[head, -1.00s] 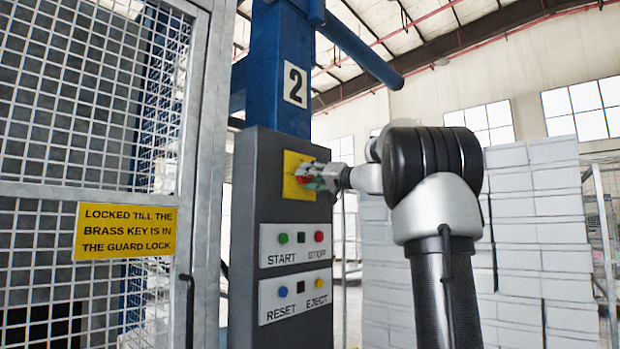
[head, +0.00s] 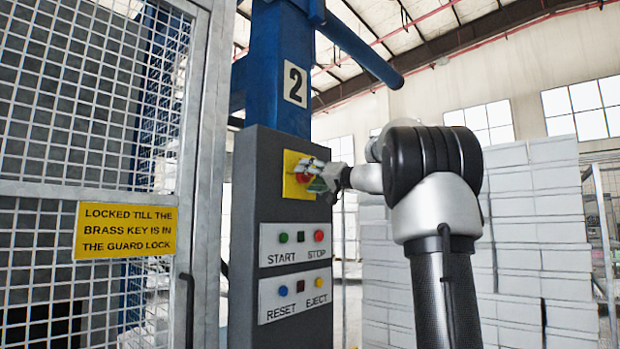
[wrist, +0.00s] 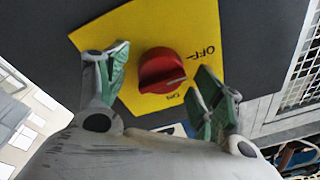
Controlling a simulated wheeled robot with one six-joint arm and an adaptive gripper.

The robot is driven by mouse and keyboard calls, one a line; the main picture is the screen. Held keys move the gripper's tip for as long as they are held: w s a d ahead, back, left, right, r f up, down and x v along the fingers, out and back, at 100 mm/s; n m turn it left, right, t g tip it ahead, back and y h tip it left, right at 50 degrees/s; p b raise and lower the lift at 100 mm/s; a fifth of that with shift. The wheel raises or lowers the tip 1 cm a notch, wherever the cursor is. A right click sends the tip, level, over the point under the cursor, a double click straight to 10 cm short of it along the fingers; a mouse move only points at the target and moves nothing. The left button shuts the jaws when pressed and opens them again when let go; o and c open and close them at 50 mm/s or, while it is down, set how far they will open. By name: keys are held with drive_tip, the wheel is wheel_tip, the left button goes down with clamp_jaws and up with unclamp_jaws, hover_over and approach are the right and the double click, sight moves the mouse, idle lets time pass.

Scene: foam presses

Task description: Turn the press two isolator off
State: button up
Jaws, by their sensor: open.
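The isolator of press two is a red rotary knob (wrist: 162,72) on a yellow plate (wrist: 196,22) with OFF and ON lettering. In the head view the yellow plate (head: 290,186) is high on the dark grey pedestal, below the number 2 sign (head: 295,85). The knob's ridge lies toward the lettered side, but I cannot tell exactly which mark it points at. My gripper (wrist: 162,66) is open, with one green-padded finger on each side of the knob and gaps showing. In the head view my gripper (head: 311,175) partly covers the plate and knob.
Below the isolator are a START/STOP panel (head: 295,245) and a RESET/EJECT panel (head: 295,300). A mesh guard gate (head: 90,130) with a yellow sign (head: 125,230) stands at left. White foam blocks (head: 540,230) are stacked at right, behind my arm.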

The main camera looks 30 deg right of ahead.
drive_tip(key=v, duration=1.2)
